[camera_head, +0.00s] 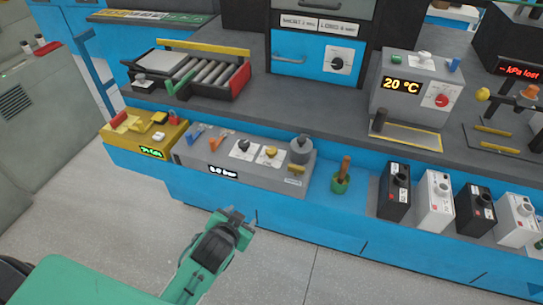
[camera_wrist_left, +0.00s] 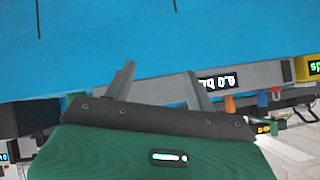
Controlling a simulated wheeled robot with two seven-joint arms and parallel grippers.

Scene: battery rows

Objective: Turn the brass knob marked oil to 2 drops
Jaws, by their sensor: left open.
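A grey control box (camera_head: 215,180) on the blue bench's lower front ledge has a lit display with a bar reading. On its top, a brass-yellow knob (camera_head: 271,151) sits on a white dial plate, with a darker knob (camera_head: 243,145) on a similar plate to its left. The lettering and pointer setting on the plates are too small to read. My left gripper (camera_head: 238,216) is open and empty, in front of the box and apart from it. In the left wrist view the open fingers (camera_wrist_left: 158,76) have nothing between them; the knobs do not show there.
On the box, a grey cylinder (camera_head: 301,149) stands right of the brass knob, with blue and orange levers to the left. A yellow box (camera_head: 145,137) adjoins left. A green pot (camera_head: 340,183) and several batteries (camera_head: 394,192) stand right. The floor in front is clear.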

